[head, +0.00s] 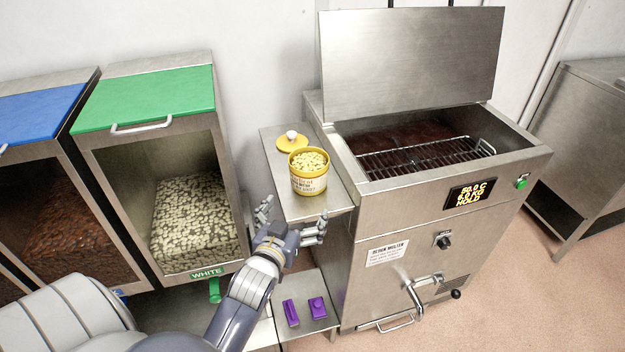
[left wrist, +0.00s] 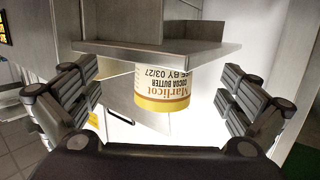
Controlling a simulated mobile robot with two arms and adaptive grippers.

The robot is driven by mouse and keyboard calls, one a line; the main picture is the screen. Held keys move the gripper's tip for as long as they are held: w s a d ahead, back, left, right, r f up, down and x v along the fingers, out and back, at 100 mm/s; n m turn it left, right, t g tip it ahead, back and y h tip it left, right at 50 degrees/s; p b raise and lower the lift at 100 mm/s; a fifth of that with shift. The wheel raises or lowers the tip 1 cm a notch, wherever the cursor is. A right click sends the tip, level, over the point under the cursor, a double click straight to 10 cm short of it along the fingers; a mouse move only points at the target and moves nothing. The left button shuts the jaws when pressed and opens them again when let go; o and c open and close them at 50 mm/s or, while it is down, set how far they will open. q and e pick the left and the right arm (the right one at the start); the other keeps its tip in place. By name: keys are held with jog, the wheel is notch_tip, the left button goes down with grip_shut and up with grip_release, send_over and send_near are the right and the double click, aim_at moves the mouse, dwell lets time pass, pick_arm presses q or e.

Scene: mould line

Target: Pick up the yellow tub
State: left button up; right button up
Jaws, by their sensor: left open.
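The yellow tub (head: 309,172) stands upright and open on a small steel side shelf (head: 306,208), filled with pale pieces. Its yellow lid (head: 291,143) with a white knob lies behind it on the shelf. My left gripper (head: 290,221) is open and empty, in front of the shelf's front edge and short of the tub. In the left wrist view the tub (left wrist: 162,88) appears upside down, with a cocoa butter label, between the spread fingers (left wrist: 155,108) but farther off. My right gripper is not in view.
A steel melter (head: 400,240) with a raised lid and wire rack stands right of the shelf. A bin of white pieces (head: 195,225) with a green lid stands left. Two purple items (head: 304,311) lie on a lower shelf.

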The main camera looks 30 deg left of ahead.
aim_at(302, 184)
pick_arm(q)
jog(key=r, duration=0.1)
jog(key=r+t, duration=0.1)
jog(key=w+a, duration=0.1)
jog(key=shift+r, duration=0.4)
jog(key=shift+w+a+r+t, duration=0.15)
jog(key=shift+w+t, duration=0.15)
jog(key=shift+w, duration=0.05)
jog(key=x, duration=0.5)
jog(key=shift+w+a+p, duration=0.1)
jog(key=shift+w+p, duration=0.05)
jog(key=shift+p, duration=0.15)
jog(key=x, duration=0.2)
jog(key=f+x, duration=0.1)
jog(key=x, duration=0.1)
jog(key=shift+w, duration=0.2)
jog(key=c, duration=1.4)
jog(key=shift+r+p, duration=0.1)
jog(key=shift+p, duration=0.2)
jog(key=shift+c, duration=0.2)
